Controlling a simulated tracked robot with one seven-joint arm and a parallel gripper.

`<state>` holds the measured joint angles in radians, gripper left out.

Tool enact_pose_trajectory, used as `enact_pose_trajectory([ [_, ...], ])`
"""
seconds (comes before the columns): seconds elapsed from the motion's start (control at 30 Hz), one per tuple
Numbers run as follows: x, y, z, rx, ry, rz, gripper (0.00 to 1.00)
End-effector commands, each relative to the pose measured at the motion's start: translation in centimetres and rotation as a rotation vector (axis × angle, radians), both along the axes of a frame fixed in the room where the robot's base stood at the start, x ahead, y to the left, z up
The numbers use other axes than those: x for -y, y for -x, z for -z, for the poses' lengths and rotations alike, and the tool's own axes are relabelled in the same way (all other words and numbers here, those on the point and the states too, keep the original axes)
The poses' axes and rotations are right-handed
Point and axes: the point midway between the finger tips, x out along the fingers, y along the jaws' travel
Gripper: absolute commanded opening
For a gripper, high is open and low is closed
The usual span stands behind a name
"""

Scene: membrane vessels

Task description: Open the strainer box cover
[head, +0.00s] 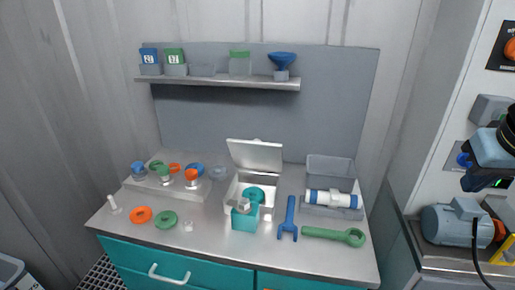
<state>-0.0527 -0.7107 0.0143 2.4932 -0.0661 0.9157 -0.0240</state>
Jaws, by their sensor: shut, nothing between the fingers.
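The white strainer box (233,190) stands in the middle of the bench. Its white cover (256,156) is raised and leans back above the box's rear edge, so the inside shows. A teal round part (255,194) is in the box opening. A teal square cup (245,220) is at the box's front and hides part of it. My gripper (472,183) is at the right edge, far from the box and apart from the cover. It is shut and empty, small in view.
A blue wrench (289,218) and a green wrench (334,235) lie right of the box. A white and blue cylinder (331,199) lies before a grey bin (330,170). Orange (141,214) and green (166,219) rings lie at left. A shelf (220,83) with containers hangs behind.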

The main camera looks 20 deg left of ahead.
Motion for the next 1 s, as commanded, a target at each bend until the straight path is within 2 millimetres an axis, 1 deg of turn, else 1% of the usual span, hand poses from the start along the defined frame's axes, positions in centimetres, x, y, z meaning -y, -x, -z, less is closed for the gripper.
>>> enact_pose_trajectory([
  [0.03, -0.7, -0.4, 0.5, -0.031, 0.051, -0.066, 0.0],
  [0.2, -2.4, -2.2, 2.1, -0.135, 0.296, -0.346, 0.0],
  [0.37, -4.9, -4.2, 3.2, -0.208, 0.548, -0.63, 0.0],
  [0.47, -6.9, -5.4, 3.7, -0.24, 0.711, -0.808, 0.0],
  [0.57, -9.4, -6.6, 4.1, -0.259, 0.876, -0.984, 0.0],
  [0.67, -12.5, -7.6, 4.5, -0.264, 1.046, -1.157, 0.0],
  [0.77, -16.1, -8.3, 4.9, -0.253, 1.223, -1.326, 0.0],
  [0.87, -20.2, -8.5, 5.4, -0.228, 1.403, -1.487, 0.0],
  [0.9, -22.0, -8.4, 5.6, -0.213, 1.478, -1.548, 0.0],
  [0.97, -24.7, -8.1, 5.9, -0.185, 1.59, -1.637, 0.0],
  [1.0, -26.7, -7.7, 6.2, -0.162, 1.667, -1.694, 0.0],
])
